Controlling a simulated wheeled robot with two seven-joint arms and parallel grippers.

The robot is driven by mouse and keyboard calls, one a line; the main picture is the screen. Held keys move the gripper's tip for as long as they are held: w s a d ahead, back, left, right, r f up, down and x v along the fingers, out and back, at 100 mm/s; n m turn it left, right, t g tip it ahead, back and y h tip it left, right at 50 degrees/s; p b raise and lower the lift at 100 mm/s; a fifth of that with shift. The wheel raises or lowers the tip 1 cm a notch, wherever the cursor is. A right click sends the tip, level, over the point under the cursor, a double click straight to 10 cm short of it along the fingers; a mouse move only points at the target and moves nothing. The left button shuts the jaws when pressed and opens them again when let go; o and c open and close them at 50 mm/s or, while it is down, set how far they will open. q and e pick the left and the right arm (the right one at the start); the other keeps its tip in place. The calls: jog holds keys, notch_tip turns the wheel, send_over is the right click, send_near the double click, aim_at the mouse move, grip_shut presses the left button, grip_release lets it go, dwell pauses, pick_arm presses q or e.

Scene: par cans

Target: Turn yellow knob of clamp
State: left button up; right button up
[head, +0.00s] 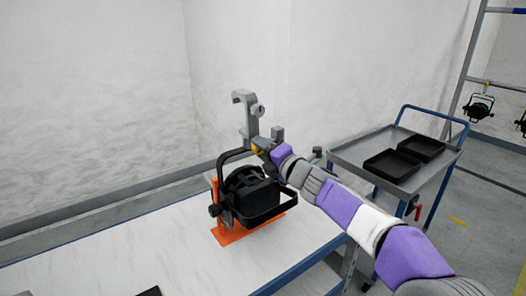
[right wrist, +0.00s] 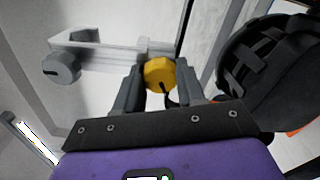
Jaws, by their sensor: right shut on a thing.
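The grey hook clamp (head: 246,115) stands upright on top of the black par can (head: 252,193). The par can sits on an orange stand (head: 234,234) on the white table. The yellow knob (right wrist: 159,73) shows in the right wrist view between the two dark fingers of my right gripper (right wrist: 158,88), which is shut on it. In the head view the knob (head: 256,149) is mostly hidden by my right gripper (head: 262,147). The clamp (right wrist: 110,50) and its grey knob (right wrist: 62,68) show at the upper left of the right wrist view.
The white table (head: 140,250) is mostly clear to the left, with a dark object (head: 149,291) at its front edge. A grey cart (head: 352,153) with two black trays stands at the right. More par cans (head: 479,107) hang on a rack behind it.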

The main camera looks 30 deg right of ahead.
dwell(0.4)
jog(key=o, duration=1.1)
jog(key=shift+c, duration=0.2)
jog(key=shift+s, duration=0.1)
jog(key=s+p, duration=0.1)
jog(key=s, duration=0.6)
jog(key=shift+s+d, duration=0.2)
jog(key=shift+d, duration=0.1)
